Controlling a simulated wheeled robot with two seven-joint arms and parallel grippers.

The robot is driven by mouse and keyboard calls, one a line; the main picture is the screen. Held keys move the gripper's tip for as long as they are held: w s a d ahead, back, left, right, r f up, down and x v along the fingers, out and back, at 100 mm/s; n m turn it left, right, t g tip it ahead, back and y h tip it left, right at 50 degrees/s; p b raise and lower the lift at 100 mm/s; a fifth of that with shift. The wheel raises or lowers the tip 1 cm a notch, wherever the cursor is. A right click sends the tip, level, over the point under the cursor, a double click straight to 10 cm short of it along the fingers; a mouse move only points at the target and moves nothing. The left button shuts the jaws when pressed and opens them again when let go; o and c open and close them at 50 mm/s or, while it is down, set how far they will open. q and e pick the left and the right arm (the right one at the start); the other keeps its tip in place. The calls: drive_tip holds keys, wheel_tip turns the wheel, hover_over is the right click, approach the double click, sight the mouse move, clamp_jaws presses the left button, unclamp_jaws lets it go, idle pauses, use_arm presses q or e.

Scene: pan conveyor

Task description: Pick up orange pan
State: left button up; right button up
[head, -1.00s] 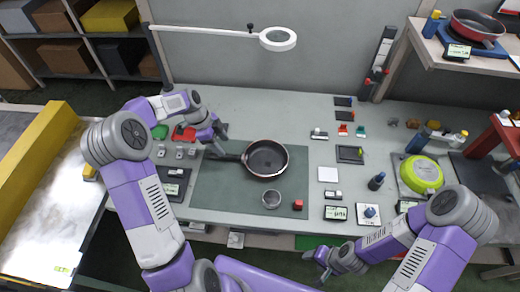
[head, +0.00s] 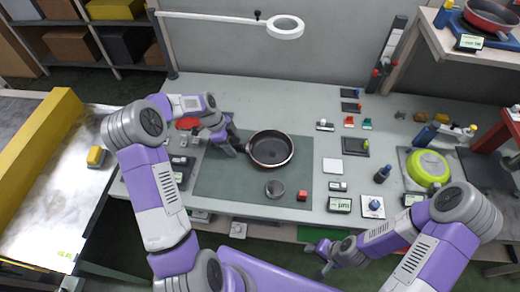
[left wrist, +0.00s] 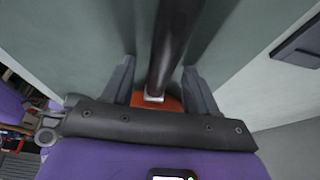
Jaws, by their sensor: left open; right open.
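A dark round pan (head: 271,150) with a reddish-orange rim edge sits on the dark green mat (head: 225,183). Its dark handle points left towards my left gripper (head: 236,146). In the left wrist view the handle (left wrist: 177,35) runs between the two spread fingers of my left gripper (left wrist: 160,75), with gaps on both sides. An orange part (left wrist: 168,103) with a pale metal band shows at the handle near the palm. My right gripper (head: 322,258) is open and empty, low in front of the bench's front edge, far from the pan.
A lime green pan (head: 427,167) lies at the right; a red pan (head: 491,16) sits on the upper shelf. A ring lamp (head: 286,26) hangs behind.

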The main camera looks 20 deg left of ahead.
use_arm(q)
drive_tip(key=shift+c, duration=0.3)
clamp_jaws()
